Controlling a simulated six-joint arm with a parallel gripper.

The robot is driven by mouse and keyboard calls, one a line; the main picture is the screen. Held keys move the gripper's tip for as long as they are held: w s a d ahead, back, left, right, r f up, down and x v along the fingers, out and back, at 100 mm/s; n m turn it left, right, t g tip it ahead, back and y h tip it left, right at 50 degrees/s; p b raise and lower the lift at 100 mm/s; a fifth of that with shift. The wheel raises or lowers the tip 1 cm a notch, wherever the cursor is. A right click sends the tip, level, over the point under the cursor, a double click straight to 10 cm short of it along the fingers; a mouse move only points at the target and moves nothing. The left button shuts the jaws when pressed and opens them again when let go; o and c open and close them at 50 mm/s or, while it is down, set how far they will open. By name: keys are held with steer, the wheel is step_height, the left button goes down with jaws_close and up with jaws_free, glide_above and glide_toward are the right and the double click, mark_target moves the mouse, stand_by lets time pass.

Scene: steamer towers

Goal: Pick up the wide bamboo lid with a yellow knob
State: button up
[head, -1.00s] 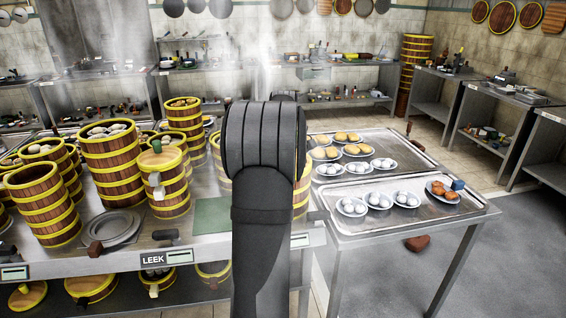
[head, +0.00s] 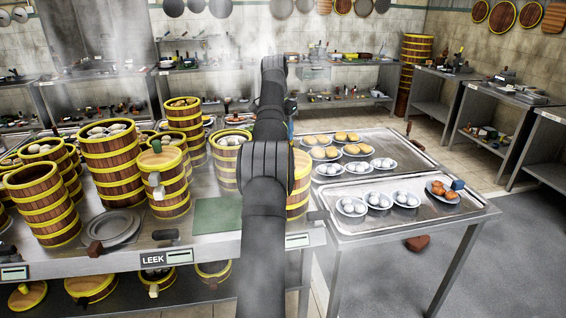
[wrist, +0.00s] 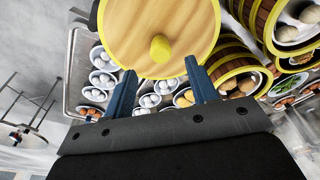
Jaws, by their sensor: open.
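The wide bamboo lid (wrist: 178,18) fills the top middle of the wrist view, with pale wood and a yellow rim. Its yellow knob (wrist: 161,48) stands just beyond my fingertips, about midway between them. My gripper (wrist: 160,67) is open and empty, with its two blue fingers apart on either side of the knob's line. The lid's far part is cut off by the frame. In the head view my arm hides the gripper, and I cannot make out this lid; a steamer (head: 299,190) shows partly behind the arm.
Steamers with buns (wrist: 292,22) stand close right of the lid in the wrist view. A metal tray (head: 425,212) with plates of buns lies on the right table. Several steamer towers (head: 112,165) crowd the left counter. A green board (head: 215,214) lies at its front.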

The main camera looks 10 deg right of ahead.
steer(key=shift+w+f+m, duration=0.1)
steer(key=shift+f+m, duration=0.05)
steer(key=shift+m, duration=0.25)
steer(key=shift+w+d+f, duration=0.1)
steer(key=shift+d+f, duration=0.05)
steer(key=shift+f, duration=1)
steer(key=shift+w+d+f, duration=0.15)
steer(key=shift+f, duration=1.05)
steer(key=shift+w+d+f, duration=0.1)
steer(key=shift+d+f, duration=0.05)
steer(key=shift+f, duration=1)
jaws_close()
